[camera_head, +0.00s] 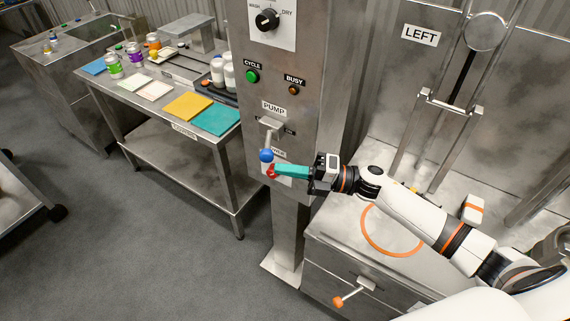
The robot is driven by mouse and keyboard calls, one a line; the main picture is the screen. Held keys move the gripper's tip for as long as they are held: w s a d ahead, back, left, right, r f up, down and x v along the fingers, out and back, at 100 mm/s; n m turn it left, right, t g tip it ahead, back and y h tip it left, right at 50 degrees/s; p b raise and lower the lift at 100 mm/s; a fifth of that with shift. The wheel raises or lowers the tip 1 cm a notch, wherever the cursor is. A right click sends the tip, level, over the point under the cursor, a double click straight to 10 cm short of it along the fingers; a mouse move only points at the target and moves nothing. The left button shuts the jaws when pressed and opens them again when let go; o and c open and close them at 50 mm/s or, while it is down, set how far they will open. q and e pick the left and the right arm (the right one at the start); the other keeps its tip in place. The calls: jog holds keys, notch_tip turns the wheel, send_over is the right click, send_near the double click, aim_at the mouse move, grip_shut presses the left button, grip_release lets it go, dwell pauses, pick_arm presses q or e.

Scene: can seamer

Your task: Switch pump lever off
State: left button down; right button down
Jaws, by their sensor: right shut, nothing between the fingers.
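The pump lever (267,140) is on the front of the steel control column, just below the PUMP label (274,107). It has a metal arm that hangs downward and ends in a blue ball knob (266,155). My right gripper (272,171) comes in from the right with teal fingers and red tips. It is shut and empty. Its tips are right below the blue knob; I cannot tell whether they touch it. The gripper hides part of the label under the lever. My left gripper is not in view.
The column (300,65) also carries a black selector knob (267,19), a green CYCLE button (252,76) and a BUSY lamp (293,90). A steel table (180,140) with cans and coloured cloths stands left. An orange-tipped handle (338,301) sticks out below my right arm.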

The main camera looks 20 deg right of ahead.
jog(key=shift+w+a+r, duration=0.1)
jog(key=shift+w+a, duration=0.05)
jog(key=shift+w, duration=0.35)
